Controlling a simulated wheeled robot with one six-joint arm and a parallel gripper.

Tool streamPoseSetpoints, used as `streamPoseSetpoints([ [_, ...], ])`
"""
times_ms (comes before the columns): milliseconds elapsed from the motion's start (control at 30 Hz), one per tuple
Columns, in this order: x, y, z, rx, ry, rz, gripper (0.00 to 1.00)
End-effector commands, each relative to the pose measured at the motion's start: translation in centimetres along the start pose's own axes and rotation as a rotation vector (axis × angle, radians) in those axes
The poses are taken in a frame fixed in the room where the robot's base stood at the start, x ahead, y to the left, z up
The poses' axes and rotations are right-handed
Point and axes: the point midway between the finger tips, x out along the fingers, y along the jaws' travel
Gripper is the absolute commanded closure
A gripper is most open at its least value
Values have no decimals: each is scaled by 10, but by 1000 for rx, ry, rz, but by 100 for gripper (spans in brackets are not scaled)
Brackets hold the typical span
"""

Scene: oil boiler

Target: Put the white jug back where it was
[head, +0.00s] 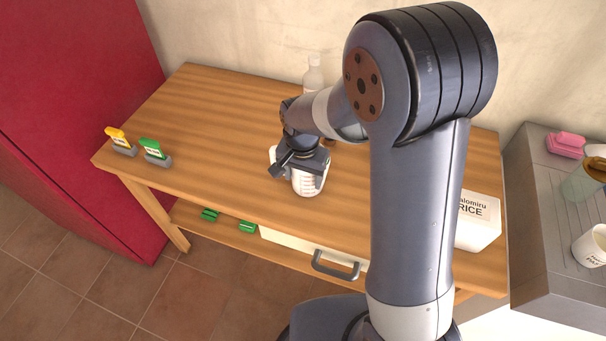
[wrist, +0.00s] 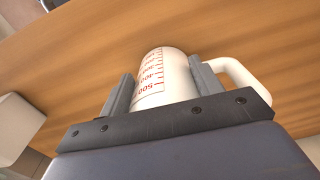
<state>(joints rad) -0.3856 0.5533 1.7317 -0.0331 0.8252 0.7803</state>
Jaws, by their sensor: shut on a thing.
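The white jug (head: 307,184) with red measuring marks is at the middle of the wooden table, near its front edge. It also shows in the wrist view (wrist: 176,77), with its handle (wrist: 240,78) to the right. My gripper (head: 304,166) is shut on the jug, one finger on each side of its body. In the wrist view my gripper (wrist: 160,88) spans the jug, and the handle is outside the fingers. I cannot tell whether the jug's base touches the table. My arm hides part of the table behind and to the right of it.
The wooden table (head: 212,110) is bare on its left, apart from a yellow card (head: 117,137) and a green card (head: 152,149) in grey holders. A clear bottle (head: 313,75) stands at the back. A white rice box (head: 478,222) is at the right. A drawer handle (head: 337,266) juts out in front.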

Motion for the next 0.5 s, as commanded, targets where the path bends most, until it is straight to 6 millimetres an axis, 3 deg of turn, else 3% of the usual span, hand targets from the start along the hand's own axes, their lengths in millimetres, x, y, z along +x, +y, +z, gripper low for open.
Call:
streamPoseSetpoints([
  [133, 4, 0, 0, 0, 1, -1, 82],
  [167, 4, 0, 0, 0, 0, 0, 38],
  [433, 3, 0, 0, 0, 0, 0, 16],
  [500, 3, 0, 0, 0, 0, 0, 16],
])
